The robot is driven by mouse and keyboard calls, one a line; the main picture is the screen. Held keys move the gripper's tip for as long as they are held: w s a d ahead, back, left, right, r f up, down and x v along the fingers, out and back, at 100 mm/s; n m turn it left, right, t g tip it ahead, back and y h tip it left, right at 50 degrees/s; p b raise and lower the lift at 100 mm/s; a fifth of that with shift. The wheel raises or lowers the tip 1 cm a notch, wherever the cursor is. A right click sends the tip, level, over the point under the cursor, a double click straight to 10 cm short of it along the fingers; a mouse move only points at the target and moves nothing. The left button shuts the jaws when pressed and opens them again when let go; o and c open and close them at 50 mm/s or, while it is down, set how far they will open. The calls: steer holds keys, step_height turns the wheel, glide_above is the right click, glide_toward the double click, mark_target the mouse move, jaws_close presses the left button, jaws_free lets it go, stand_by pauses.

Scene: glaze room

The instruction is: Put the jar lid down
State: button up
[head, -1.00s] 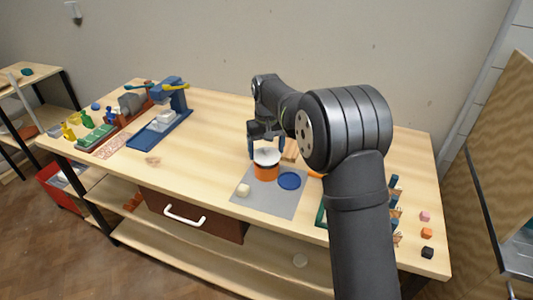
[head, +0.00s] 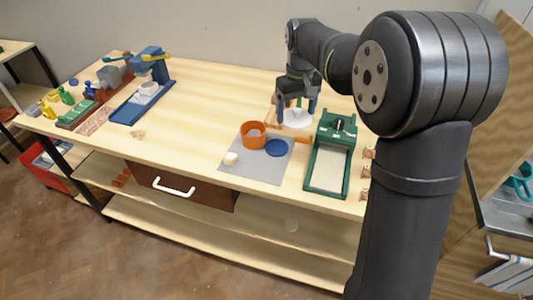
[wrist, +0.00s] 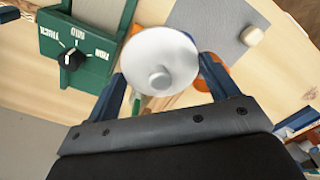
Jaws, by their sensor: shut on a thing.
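The white jar lid (head: 296,120) with its round knob (wrist: 160,77) is between the blue fingers of my gripper (head: 296,112). In the wrist view the lid (wrist: 158,48) shows knob side toward the camera, with a finger at either side. My gripper is shut on it, right of and behind the orange jar (head: 247,141). The jar stands open on the grey mat (head: 236,172). I cannot tell whether the lid touches the table.
A green device with a dial (wrist: 73,58) stands close beside the lid. A blue disc (head: 277,148) and a small cream block (head: 231,158) lie on the mat. A blue press (head: 146,100) stands at the left.

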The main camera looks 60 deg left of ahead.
steer(key=s+d+f, duration=0.2)
steer(key=d+f, duration=0.2)
steer(key=d, duration=0.4)
glide_above(264, 170)
steer(key=shift+n, duration=0.3)
step_height(264, 170, down, 7)
steer(key=shift+r, duration=0.1)
steer(key=shift+f, duration=2.05)
steer(key=shift+f, duration=0.2)
steer(key=o, duration=0.9)
steer(key=shift+r, duration=0.1)
